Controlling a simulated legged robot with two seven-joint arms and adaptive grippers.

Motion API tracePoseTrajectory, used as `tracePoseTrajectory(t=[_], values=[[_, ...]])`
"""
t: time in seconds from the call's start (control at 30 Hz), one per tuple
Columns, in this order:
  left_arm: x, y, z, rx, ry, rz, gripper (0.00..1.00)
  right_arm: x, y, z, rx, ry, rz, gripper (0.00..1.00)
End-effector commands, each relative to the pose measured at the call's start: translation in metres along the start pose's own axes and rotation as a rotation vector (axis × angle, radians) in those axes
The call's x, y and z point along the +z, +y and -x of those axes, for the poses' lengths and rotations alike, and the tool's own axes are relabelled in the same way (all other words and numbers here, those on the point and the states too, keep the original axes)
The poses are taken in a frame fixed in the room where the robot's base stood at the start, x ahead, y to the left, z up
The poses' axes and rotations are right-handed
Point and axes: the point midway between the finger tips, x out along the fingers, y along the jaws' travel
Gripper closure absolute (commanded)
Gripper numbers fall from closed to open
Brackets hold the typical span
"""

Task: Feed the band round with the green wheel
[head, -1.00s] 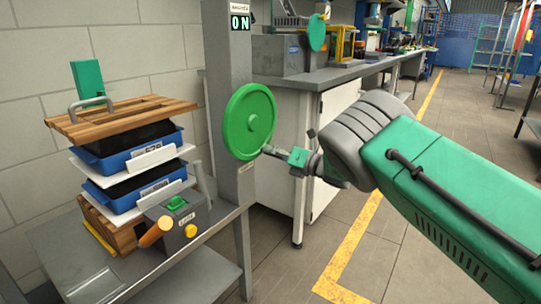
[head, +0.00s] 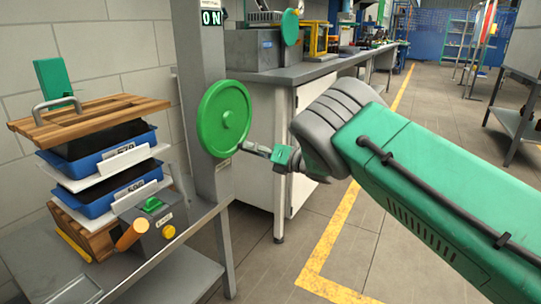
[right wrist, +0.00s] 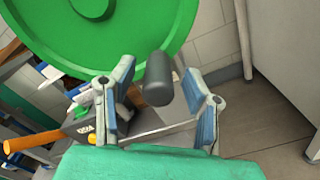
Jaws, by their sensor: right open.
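The green wheel (head: 224,118) is mounted on the side of a grey post, facing me. In the right wrist view the wheel (right wrist: 110,35) fills the upper left, with a hub near the top. A dark cylindrical handle (right wrist: 158,78) sticks out towards my right gripper (right wrist: 160,92). The two fingers stand apart on either side of the handle, with a gap visible on both sides. In the head view my right gripper (head: 254,149) is at the wheel's lower right edge. I cannot make out the band for sure. My left gripper is not in view.
Left of the post, a stack of blue trays (head: 103,190) under a wooden board (head: 85,120) stands on a grey bench. A control box (head: 155,225) with an orange handle and a yellow knob sits in front. A workbench (head: 300,73) stands behind.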

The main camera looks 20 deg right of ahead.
Motion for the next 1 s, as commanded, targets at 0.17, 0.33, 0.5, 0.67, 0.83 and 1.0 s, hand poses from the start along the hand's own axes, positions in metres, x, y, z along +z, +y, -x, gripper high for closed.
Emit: tracePoseTrajectory(t=[0.17,0.33,0.5,0.67,0.83,1.0], values=[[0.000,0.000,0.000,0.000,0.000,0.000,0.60,0.000,-0.001,0.039,-0.005,-0.001,-0.002,0.57],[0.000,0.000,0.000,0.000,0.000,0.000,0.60,-0.001,-0.002,0.073,-0.004,0.000,-0.001,0.57],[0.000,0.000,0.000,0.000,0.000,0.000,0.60,-0.001,-0.002,0.095,-0.003,0.000,-0.002,0.57],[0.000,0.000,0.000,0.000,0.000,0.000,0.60,-0.001,-0.002,0.102,-0.003,0.001,-0.002,0.57],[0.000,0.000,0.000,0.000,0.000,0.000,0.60,-0.001,-0.002,0.102,-0.002,0.001,-0.001,0.57],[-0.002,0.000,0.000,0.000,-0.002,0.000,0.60,-0.003,-0.009,0.108,-0.022,-0.004,-0.040,0.57]])
